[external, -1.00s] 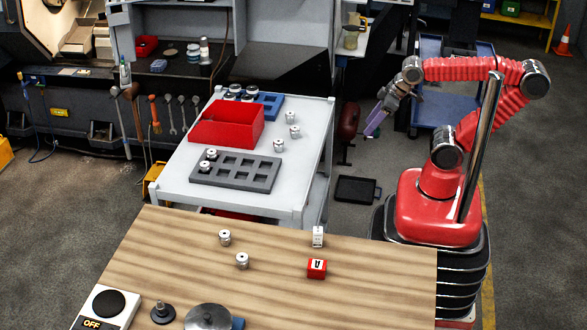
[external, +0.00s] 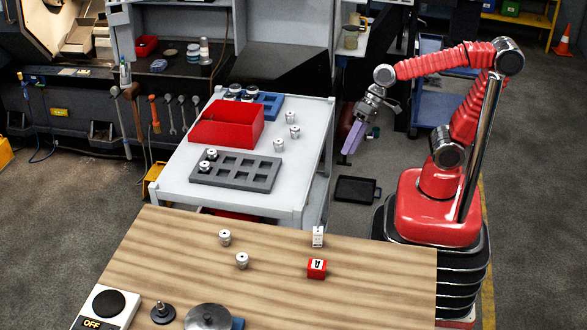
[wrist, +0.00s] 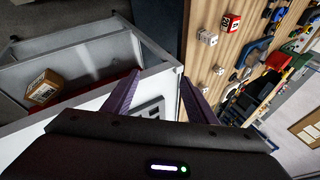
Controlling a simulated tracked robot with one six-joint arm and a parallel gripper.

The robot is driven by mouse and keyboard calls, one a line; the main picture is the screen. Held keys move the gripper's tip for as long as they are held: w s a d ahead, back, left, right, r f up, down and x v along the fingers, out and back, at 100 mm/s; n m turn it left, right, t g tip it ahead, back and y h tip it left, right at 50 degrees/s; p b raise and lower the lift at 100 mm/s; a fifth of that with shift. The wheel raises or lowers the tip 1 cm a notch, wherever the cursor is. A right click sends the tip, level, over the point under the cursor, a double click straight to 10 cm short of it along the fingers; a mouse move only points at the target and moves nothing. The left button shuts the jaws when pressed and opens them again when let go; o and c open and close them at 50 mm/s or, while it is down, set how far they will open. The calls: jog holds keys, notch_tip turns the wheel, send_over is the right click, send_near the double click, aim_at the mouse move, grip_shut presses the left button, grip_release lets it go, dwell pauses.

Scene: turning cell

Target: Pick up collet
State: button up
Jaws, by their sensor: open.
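Several small silver collets are in the external view. Three stand loose on the white cart top, one at the back (external: 290,117), one at the right (external: 295,132) and one nearer (external: 278,145). Others sit in the dark grey tray (external: 262,182) and by the blue tray (external: 268,104). Two more, one (external: 225,237) and another (external: 242,261), stand on the wooden table. My gripper (external: 350,147) is open and empty, in the air to the right of the cart, pointing down. Its purple fingers (wrist: 160,90) show apart in the wrist view, with nothing between them but the cart behind.
A red bin (external: 228,130) stands on the cart. A white block (external: 318,236) and a red block (external: 317,268) sit on the wooden table (external: 390,280). A black tray (external: 356,190) lies on the floor. The cart's right edge is clear.

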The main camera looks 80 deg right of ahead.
jog(key=w+a+f+m+y, duration=0.1)
jog(key=w+a+m+y, duration=0.3)
jog(key=a, duration=0.6)
jog(key=w+a+m+y, duration=0.2)
jog(key=w+a+m, duration=0.4)
jog(key=a, duration=0.4)
jog(key=w+a+f+m+t, duration=0.1)
jog(key=w+a+f+m, duration=0.2)
jog(key=w+a+f+m+t, duration=0.1)
jog(key=w+a+f+m, duration=0.2)
jog(key=f+m, duration=0.1)
jog(key=w+a+f+m, duration=0.3)
jog(key=a+f, duration=0.1)
jog(key=shift+w+m+t, duration=0.3)
jog(key=shift+t, duration=0.1)
send_near(243, 261)
jog(key=shift+w+a+f, duration=0.35)
jog(key=shift+w+f, duration=0.2)
jog(key=shift+f, duration=0.1)
jog(key=shift+w+a+f, duration=0.35)
jog(key=shift+w+f, duration=0.15)
jog(key=shift+f, duration=0.15)
jog(key=shift+w+a+f, duration=0.4)
jog(key=shift+w+f, duration=0.15)
jog(key=shift+f, duration=0.1)
jog(key=shift+x, duration=2.6)
jog(key=shift+s, duration=0.1)
